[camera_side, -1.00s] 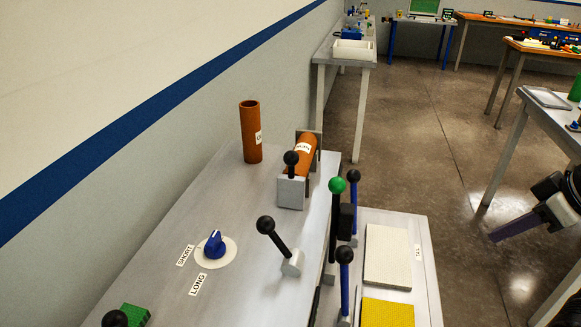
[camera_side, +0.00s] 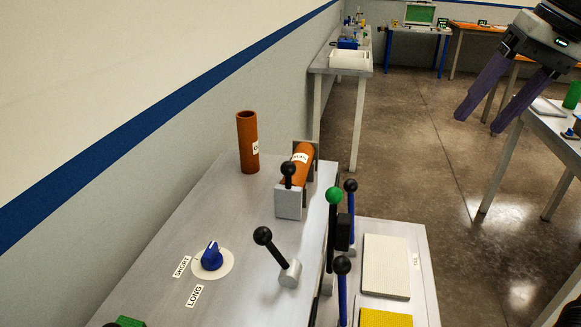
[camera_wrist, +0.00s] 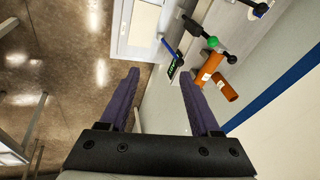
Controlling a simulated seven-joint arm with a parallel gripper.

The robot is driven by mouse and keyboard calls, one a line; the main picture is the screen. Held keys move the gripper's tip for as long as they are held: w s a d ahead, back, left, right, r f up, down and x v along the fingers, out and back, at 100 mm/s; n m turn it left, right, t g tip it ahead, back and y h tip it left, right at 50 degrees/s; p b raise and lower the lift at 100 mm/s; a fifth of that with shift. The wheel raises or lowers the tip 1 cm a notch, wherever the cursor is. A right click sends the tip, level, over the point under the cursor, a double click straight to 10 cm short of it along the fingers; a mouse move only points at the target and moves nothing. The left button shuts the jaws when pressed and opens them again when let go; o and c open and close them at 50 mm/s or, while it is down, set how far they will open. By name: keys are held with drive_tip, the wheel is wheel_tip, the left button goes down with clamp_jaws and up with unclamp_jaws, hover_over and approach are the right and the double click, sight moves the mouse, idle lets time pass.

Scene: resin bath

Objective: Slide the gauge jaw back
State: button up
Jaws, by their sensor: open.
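The gauge on the grey bench holds an orange labelled tube (camera_side: 300,163) lying on its side. A grey block (camera_side: 289,204) with a black ball knob (camera_side: 288,168) stands at the tube's near end and looks like the gauge jaw. A dark plate (camera_side: 316,152) stands at the far end. Whether block and tube touch, I cannot tell. My gripper (camera_side: 480,122) is open and empty, high at the right, well away from the gauge. In the wrist view my gripper's purple fingers (camera_wrist: 159,75) are spread, and the lying tube (camera_wrist: 209,69) shows beyond the right finger.
A second orange tube (camera_side: 247,142) stands upright left of the gauge. A blue knob (camera_side: 211,256), a black-ball lever (camera_side: 275,255), a green-ball lever (camera_side: 333,225) and blue levers (camera_side: 342,290) stand nearby. The wall is close on the left; open floor lies right.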

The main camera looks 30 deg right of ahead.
drive_tip(key=w+a+r+m, duration=0.1)
drive_tip(key=w+a+r, duration=0.35)
drive_tip(key=w, duration=0.25)
drive_tip(key=n+g, duration=0.1)
drive_tip(key=g, duration=0.2)
hover_over(290, 162)
drive_tip(key=s+d, duration=0.1)
drive_tip(key=d, duration=0.1)
wheel_tip(290, 162, down, 6)
drive_tip(key=shift+y, duration=0.4)
drive_tip(key=f, duration=0.4)
drive_tip(key=a+f, duration=0.1)
drive_tip(key=f, duration=0.3)
drive_tip(key=w+a+f, duration=0.1)
drive_tip(key=f, duration=0.4)
drive_tip(key=shift+a, duration=0.15)
clamp_jaws()
